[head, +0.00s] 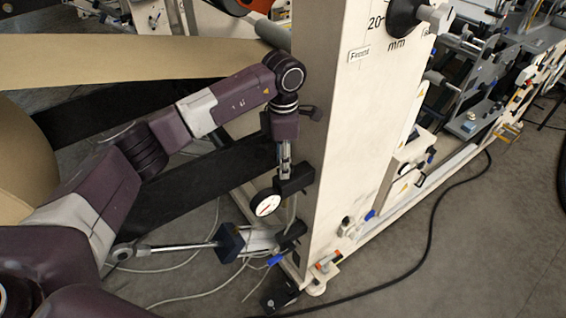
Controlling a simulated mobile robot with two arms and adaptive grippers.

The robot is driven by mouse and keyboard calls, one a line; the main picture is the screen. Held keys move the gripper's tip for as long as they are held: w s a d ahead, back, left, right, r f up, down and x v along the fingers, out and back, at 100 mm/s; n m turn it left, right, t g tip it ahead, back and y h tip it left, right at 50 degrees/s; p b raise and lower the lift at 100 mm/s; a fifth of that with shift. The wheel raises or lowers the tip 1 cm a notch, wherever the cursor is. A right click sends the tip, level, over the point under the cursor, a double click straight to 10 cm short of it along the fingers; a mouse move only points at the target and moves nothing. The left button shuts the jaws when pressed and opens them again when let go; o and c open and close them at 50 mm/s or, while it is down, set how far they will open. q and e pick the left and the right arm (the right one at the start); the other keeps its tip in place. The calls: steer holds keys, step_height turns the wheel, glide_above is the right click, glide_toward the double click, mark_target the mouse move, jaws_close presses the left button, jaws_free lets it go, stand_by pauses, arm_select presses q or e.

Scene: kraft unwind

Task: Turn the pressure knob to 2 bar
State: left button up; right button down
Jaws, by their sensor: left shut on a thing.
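A small round pressure gauge (265,204) with a white face and a red mark sits low beside the left face of the cream machine frame. Its needle reading is too small to tell. A black regulator body (296,180) is just above and to the right of the gauge. My left gripper (286,168) reaches down from above to this body and is shut on the pressure knob. The knob itself is mostly hidden by the fingers. My right gripper is not in view.
The cream machine frame (335,130) rises close to the right of my left wrist. A brown kraft web (120,60) and dark bands lie behind my arm. A pneumatic cylinder (178,247) and loose grey hoses are below. Floor at right is open, crossed by a black cable (432,235).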

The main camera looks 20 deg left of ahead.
arm_select(q)
steer(key=shift+n+b, duration=0.45)
steer(key=shift+n, duration=0.15)
steer(key=shift+n+b, duration=0.75)
steer(key=shift+n, duration=0.45)
steer(key=shift+d+r+n+b, duration=0.1)
steer(key=shift+n+b, duration=0.95)
steer(key=shift+n, duration=1.25)
steer(key=o, duration=1.2)
steer(key=shift+s, duration=0.1)
steer(key=shift+c, duration=0.2)
step_height(320, 180, up, 12)
